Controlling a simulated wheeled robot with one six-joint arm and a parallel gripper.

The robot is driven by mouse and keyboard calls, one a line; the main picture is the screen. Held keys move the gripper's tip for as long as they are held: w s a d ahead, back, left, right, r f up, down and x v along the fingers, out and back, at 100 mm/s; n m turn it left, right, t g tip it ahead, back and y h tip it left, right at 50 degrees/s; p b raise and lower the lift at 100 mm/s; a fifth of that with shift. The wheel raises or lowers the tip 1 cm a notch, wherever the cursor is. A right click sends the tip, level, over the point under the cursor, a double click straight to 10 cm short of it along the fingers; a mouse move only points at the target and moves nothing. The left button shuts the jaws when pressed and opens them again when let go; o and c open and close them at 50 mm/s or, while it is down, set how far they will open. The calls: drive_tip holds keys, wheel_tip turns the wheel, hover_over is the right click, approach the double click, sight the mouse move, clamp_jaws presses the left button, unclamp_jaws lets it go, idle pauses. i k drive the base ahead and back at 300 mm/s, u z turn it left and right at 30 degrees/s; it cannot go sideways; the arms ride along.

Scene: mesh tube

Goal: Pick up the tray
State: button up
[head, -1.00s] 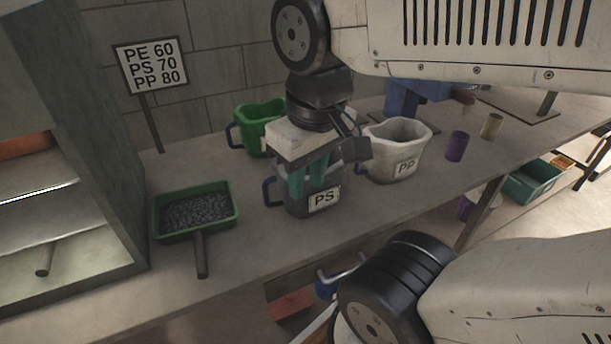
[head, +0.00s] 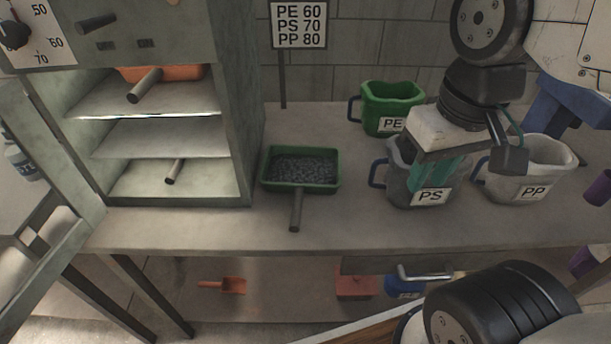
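A green tray (head: 318,189) holds dark grey pellets and sits flat on the bench, just right of the oven. Its grey handle (head: 296,211) points toward the bench's front edge. My gripper (head: 433,180) is to the right of the tray, apart from it, pointing down with teal fingers. It overlaps the grey PS pitcher (head: 401,184) in the picture. I cannot tell whether the fingers are in front of the pitcher or inside it, nor how wide they are apart.
The open oven (head: 226,130) stands left, with an orange tray (head: 188,74) on its top shelf and a handle (head: 174,171) on its lowest. A green PE pitcher (head: 393,104) and a white PP pitcher (head: 540,160) stand right. A sign (head: 299,25) stands behind.

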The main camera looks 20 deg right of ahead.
sight(297, 169)
drive_tip(key=u, duration=1.35)
drive_tip(key=k, duration=0.8)
drive_tip(key=z, duration=1.2)
